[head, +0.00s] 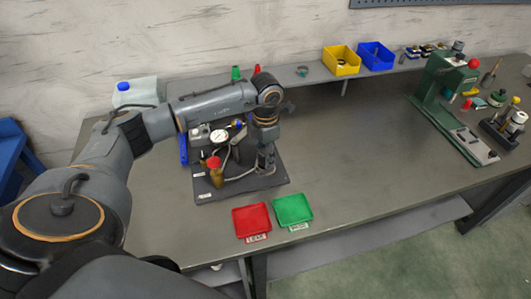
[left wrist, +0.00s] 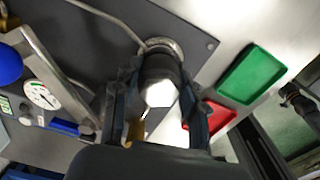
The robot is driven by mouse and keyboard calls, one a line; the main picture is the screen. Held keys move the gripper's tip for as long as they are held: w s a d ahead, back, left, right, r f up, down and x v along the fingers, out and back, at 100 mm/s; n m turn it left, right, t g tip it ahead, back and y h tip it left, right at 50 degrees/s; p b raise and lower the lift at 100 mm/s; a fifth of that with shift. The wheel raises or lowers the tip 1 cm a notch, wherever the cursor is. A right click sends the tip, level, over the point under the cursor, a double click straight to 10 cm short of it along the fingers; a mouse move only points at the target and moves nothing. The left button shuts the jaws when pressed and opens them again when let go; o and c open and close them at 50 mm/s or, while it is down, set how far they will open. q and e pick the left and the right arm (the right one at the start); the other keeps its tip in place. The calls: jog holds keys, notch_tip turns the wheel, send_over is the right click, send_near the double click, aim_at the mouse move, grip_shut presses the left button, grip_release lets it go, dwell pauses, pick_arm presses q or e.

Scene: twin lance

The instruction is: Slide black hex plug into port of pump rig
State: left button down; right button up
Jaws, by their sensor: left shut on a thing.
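The pump rig stands on a dark base plate (head: 215,188) on the bench, with a round white gauge (head: 219,136) and a red-topped brass part (head: 216,175). My left gripper (head: 265,163) points down over the right part of the plate. In the left wrist view its fingers are shut on the black hex plug (left wrist: 160,66), whose pale hexagonal end (left wrist: 159,93) faces the camera. A metal ring, seemingly the port (left wrist: 165,43), shows just beyond the plug. The plug hides the ring's inside, so I cannot tell how deep it sits. My right gripper is not in view.
A red tray (head: 236,222) and a green tray (head: 278,211) lie at the front edge. A hose (left wrist: 105,14) crosses the plate. Yellow (head: 329,67) and blue (head: 363,62) bins stand at the back; a green press (head: 429,85) is at right. The bench middle is clear.

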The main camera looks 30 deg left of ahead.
pick_arm(q)
jog(key=shift+f, duration=0.35)
jog(key=c, duration=0.7)
grip_release()
jog(key=shift+o, duration=0.2)
jog(key=shift+r, duration=0.1)
notch_tip(320, 180, up, 12)
jog(key=shift+f, duration=0.1)
